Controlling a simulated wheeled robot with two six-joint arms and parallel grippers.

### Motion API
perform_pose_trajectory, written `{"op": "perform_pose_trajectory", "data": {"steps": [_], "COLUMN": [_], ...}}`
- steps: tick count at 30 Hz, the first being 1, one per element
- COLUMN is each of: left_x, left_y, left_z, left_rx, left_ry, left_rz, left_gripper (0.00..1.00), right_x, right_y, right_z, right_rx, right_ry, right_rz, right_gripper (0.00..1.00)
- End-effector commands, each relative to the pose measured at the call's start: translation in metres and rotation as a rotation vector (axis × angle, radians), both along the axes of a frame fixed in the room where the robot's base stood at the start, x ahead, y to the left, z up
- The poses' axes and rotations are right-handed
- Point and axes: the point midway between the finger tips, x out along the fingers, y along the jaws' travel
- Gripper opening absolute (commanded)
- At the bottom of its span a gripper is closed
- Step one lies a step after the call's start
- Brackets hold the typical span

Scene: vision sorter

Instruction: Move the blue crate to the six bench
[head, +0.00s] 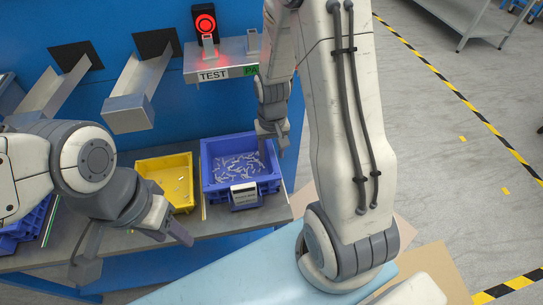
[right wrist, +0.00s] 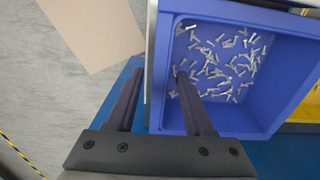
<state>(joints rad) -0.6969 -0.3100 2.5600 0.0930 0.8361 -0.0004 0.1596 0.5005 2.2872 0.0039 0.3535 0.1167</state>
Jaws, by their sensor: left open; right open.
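The blue crate (head: 243,193) sits on the grey bench below the TEST shelf, holding many small silver screw-like parts and bearing a white label on its front. My right gripper (head: 274,146) is open at the crate's right side. In the right wrist view its fingers (right wrist: 159,75) stand on either side of the crate's side wall (right wrist: 159,60), one outside and one over the inside. My left gripper (head: 132,252) is open and empty at the front of the bench, left of the crate. I cannot identify a six bench in these views.
A yellow bin (head: 168,164) stands just left of the blue crate. Another blue crate (head: 25,226) is at the far left, partly hidden by my left arm. The shelf with a red-lit button (head: 205,22) is behind. Grey floor with striped tape (head: 455,82) lies open at right.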

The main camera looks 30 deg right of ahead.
Motion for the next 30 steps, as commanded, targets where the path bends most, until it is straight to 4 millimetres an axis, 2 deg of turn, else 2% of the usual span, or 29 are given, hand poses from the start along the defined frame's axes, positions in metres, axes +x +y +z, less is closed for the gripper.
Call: {"op": "perform_pose_trajectory", "data": {"steps": [1,3,9,15,20,23,26,27,30], "left_x": [0.0,0.0,0.0,0.0,0.0,0.0,0.0,0.0,0.0], "left_y": [0.0,0.0,0.0,0.0,0.0,0.0,0.0,0.0,0.0], "left_z": [0.005,0.008,0.015,0.018,0.018,0.018,0.018,0.018,0.018], "left_rx": [0.0,0.0,0.0,0.0,0.0,0.0,0.0,0.0,0.0], "left_ry": [0.0,0.0,0.0,0.0,0.0,0.0,0.0,0.0,0.0], "left_rz": [0.0,0.0,0.0,0.0,0.0,0.0,0.0,0.0,0.0], "left_gripper": [0.5,0.5,0.5,0.5,0.5,0.5,0.5,0.5,0.5], "right_x": [0.002,0.001,0.001,0.001,-0.001,-0.005,-0.023,-0.036,-0.076], "right_y": [0.0,0.0,0.0,0.0,0.003,0.025,0.071,0.092,0.137], "right_z": [0.016,0.032,0.071,0.091,0.095,0.105,0.125,0.133,0.153], "right_rx": [-0.001,-0.001,0.0,-0.001,0.001,0.004,0.012,0.017,0.035], "right_ry": [-0.007,-0.007,-0.005,-0.002,0.0,-0.008,-0.023,-0.026,-0.037], "right_rz": [0.0,0.0,0.0,0.0,0.01,0.076,0.225,0.304,0.499], "right_gripper": [0.52,0.52,0.52,0.52,0.52,0.52,0.52,0.52,0.52]}}
